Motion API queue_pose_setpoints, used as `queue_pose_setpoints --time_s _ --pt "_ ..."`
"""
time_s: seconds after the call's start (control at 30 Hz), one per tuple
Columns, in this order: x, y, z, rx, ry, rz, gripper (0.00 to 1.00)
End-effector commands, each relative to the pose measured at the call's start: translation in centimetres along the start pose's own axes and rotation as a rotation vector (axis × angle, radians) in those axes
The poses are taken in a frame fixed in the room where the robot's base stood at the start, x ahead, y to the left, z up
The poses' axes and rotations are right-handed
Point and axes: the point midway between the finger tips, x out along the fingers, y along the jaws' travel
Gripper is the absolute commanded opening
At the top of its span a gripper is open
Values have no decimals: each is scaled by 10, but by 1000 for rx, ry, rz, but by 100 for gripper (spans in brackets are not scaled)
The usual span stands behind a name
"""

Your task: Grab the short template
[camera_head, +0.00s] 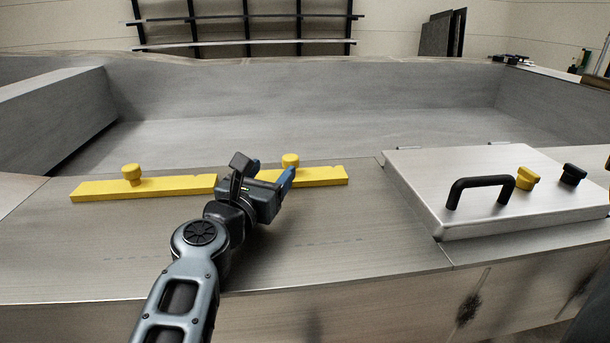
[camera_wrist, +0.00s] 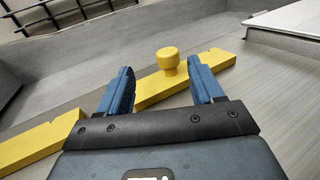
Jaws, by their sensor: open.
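Two yellow bar templates lie end to end on the grey metal deck, each with a round knob on top. The right one (camera_head: 322,176) looks the shorter; its left end is hidden behind my gripper in the head view. It also shows in the wrist view (camera_wrist: 212,61), with its knob (camera_wrist: 168,59) standing up. The longer left template (camera_head: 170,187) shows partly in the wrist view (camera_wrist: 40,143). My gripper (camera_head: 271,173) is open and empty. In the wrist view, the right template's knob appears between the blue fingertips, slightly beyond them; nothing is gripped.
A raised metal hatch (camera_head: 480,185) with a black handle (camera_head: 480,184), a yellow knob (camera_head: 526,178) and a black knob (camera_head: 573,174) stands on the right. Behind the templates the deck drops into a wide recess (camera_head: 300,130). The deck in front is clear.

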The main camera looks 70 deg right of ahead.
Motion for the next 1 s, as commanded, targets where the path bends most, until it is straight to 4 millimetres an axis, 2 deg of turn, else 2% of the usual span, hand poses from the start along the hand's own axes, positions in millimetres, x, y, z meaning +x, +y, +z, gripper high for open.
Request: queue_pose_setpoints --time_s 0.43,0.7,1.0 --pt "41 -7 -1 11 10 -26 66" --pt "77 -9 -6 12 11 -23 66" --pt "82 -8 -8 12 11 -21 66"
